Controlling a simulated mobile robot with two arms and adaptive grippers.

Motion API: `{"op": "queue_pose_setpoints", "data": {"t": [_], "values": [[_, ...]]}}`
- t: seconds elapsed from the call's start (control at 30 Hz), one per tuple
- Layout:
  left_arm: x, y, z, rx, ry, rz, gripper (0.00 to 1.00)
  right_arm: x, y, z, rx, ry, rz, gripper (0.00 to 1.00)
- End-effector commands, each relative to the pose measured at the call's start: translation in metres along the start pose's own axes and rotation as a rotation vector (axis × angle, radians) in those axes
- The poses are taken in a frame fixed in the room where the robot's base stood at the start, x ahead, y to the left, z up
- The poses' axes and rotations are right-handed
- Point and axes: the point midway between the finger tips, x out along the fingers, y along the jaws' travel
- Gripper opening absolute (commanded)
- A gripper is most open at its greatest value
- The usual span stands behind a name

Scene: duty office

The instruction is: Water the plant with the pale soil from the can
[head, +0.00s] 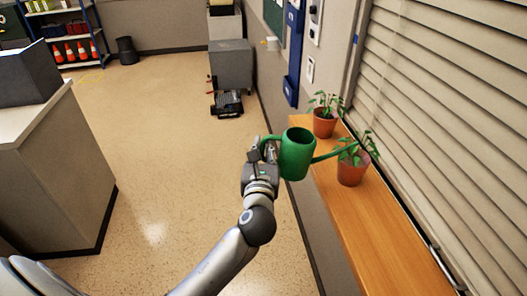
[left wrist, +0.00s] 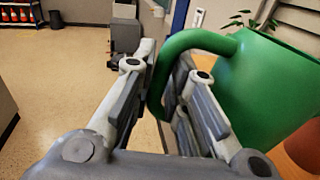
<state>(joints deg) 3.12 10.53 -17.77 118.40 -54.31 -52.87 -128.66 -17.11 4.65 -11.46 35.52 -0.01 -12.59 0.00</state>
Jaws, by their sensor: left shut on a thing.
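The green watering can (head: 297,155) is held in the air beside the wooden shelf. My left gripper (head: 262,150) is shut on its handle. In the left wrist view the can (left wrist: 265,95) fills the right side, with the handle between the fingers (left wrist: 160,95). The can looks nearly upright, its spout reaching right towards the nearer potted plant (head: 351,172). The spout tip is hard to make out among the leaves. A second potted plant (head: 324,122) stands farther back. I cannot tell which soil is pale. My right gripper is not in view.
The wooden shelf (head: 385,235) runs along the wall under the closed blinds (head: 450,110); its near part is clear. A counter (head: 50,165) stands at left. A grey cabinet (head: 231,65) and a dark low object (head: 227,104) stand at the back. The floor between is open.

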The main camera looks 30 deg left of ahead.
Motion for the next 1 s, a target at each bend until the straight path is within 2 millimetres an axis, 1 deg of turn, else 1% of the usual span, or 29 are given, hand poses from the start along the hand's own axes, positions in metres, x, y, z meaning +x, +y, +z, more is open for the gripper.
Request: {"op": "queue_pose_setpoints", "data": {"t": [0.03, 0.2, 0.4, 0.7, 1.0], "values": [[0.000, 0.001, 0.009, 0.014, -0.003, -0.001, 0.00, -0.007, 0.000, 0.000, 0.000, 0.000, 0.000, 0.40], [0.000, 0.003, 0.022, 0.071, -0.002, 0.000, 0.00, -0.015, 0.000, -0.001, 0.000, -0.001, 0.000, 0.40], [0.000, 0.003, 0.031, 0.108, -0.001, 0.000, 0.00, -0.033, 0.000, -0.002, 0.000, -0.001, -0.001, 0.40], [0.000, 0.004, 0.040, 0.154, -0.001, 0.000, 0.00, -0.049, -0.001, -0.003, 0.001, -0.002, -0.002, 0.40], [0.000, 0.004, 0.041, 0.166, -0.001, 0.000, 0.00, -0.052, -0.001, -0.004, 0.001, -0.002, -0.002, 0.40]]}}
